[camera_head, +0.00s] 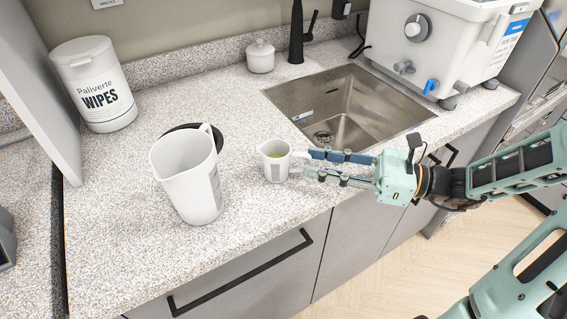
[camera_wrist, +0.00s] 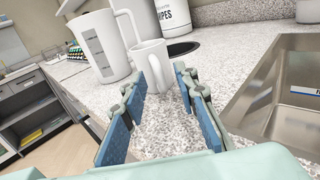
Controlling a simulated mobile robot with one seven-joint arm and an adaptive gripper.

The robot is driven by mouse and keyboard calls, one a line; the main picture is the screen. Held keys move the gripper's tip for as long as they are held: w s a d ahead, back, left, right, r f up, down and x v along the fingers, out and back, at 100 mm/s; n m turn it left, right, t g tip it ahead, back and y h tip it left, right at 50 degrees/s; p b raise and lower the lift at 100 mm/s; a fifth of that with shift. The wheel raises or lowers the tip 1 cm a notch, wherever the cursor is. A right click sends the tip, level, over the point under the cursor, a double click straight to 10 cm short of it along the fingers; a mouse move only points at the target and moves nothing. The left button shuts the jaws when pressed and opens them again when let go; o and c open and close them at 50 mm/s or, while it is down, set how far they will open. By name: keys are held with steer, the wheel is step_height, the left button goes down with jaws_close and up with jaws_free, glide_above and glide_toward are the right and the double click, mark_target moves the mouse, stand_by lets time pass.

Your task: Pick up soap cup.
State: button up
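The two blue-padded fingers are apart, with the handle at or between the tips; contact cannot be told. Nothing is gripped.
A large white jug (camera_head: 188,178) stands left of the cup, with a dark round disc (camera_head: 190,133) behind it. A wipes tub (camera_head: 95,85) and lidded jar (camera_head: 260,57) stand farther back. The sink (camera_head: 345,108) and faucet (camera_head: 297,38) are behind. A white machine (camera_head: 440,45) stands right.

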mark_target(287, 163)
steer(key=shift+w+a, duration=0.25)
steer(key=shift+a, duration=0.9)
jaws_close()
